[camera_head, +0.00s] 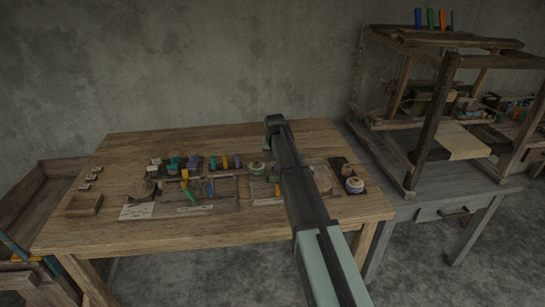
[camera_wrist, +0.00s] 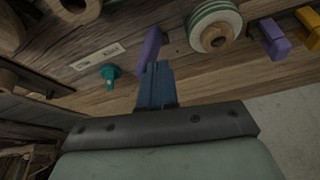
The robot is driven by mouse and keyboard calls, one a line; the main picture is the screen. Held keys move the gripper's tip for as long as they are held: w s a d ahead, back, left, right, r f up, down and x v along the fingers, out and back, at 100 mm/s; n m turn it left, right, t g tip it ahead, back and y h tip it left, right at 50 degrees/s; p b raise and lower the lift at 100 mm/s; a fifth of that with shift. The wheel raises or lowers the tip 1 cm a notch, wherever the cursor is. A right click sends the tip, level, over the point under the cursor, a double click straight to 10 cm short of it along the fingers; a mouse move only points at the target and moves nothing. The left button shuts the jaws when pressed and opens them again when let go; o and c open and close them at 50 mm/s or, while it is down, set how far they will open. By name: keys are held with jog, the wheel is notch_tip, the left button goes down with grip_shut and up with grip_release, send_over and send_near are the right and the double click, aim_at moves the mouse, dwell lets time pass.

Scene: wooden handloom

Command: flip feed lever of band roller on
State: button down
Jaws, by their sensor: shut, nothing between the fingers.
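In the wrist view my gripper (camera_wrist: 157,68) is shut and empty, with its blue fingers together. A slim purple upright piece (camera_wrist: 150,45) stands right by the fingertips; I cannot tell whether they touch. A teal knob-like piece (camera_wrist: 110,73) sits to the left of the fingers, near a pale slotted plate (camera_wrist: 97,56). I cannot tell which of these, if any, is the feed lever, and the band roller cannot be picked out for sure. In the head view my arm hides the gripper and part of the bench.
A banded spool (camera_wrist: 225,14) is to the right of the fingertips, with purple (camera_wrist: 272,39) and yellow (camera_wrist: 308,27) blocks beyond. In the head view the wooden table (camera_head: 110,240) carries several small parts and trays. A timber loom frame (camera_head: 435,120) stands at right. The table's front is clear.

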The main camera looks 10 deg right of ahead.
jog(key=shift+a+f, duration=0.1)
jog(key=shift+a, duration=0.1)
jog(key=shift+a+f, duration=0.3)
jog(key=shift+a, duration=0.25)
jog(key=shift+a+r, duration=0.15)
jog(key=shift+a, duration=0.25)
jog(key=s+a+r, duration=0.2)
jog(key=r, duration=0.3)
jog(key=s+a+r, duration=0.1)
jog(key=s+r, duration=0.1)
jog(key=r, duration=0.3)
jog(key=shift+a, duration=0.35)
jog(key=shift+r, duration=0.1)
